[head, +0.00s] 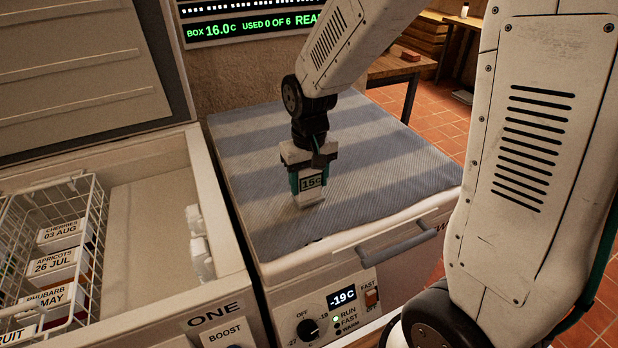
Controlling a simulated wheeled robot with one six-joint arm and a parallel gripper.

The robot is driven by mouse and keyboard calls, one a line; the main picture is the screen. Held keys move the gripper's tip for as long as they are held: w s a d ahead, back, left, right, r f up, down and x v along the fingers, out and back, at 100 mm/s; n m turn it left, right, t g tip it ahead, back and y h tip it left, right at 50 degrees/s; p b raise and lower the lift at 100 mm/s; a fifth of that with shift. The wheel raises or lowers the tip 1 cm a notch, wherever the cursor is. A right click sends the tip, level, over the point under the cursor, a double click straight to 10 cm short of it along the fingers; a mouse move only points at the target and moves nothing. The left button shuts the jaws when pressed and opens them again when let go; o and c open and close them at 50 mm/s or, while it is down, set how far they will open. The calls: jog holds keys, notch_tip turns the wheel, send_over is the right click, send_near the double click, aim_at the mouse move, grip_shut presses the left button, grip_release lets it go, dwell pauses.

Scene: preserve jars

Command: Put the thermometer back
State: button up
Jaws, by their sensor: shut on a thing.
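The thermometer (312,182) is a small white block with a dark-framed display reading 15C. My gripper (310,177) is shut on it, with teal-edged fingers at its sides. The thermometer is upright over the striped grey-blue cloth (385,165) on the lid of the right freezer (290,308). Its lower end is at or just above the cloth; I cannot tell whether it touches.
At left, a freezer marked ONE (215,313) stands open, its lid (80,60) raised. A white wire basket (95,215) inside holds labelled boxes (62,232). A wall display (250,27) reads BOX 16.0C. The cloth around the thermometer is clear.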

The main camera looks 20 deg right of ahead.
jog(key=shift+f, duration=0.5)
jog(key=o, duration=1.2)
jog(key=shift+c, duration=0.2)
jog(key=shift+r, duration=0.1)
notch_tip(320, 180, up, 8)
jog(key=shift+f, duration=0.2)
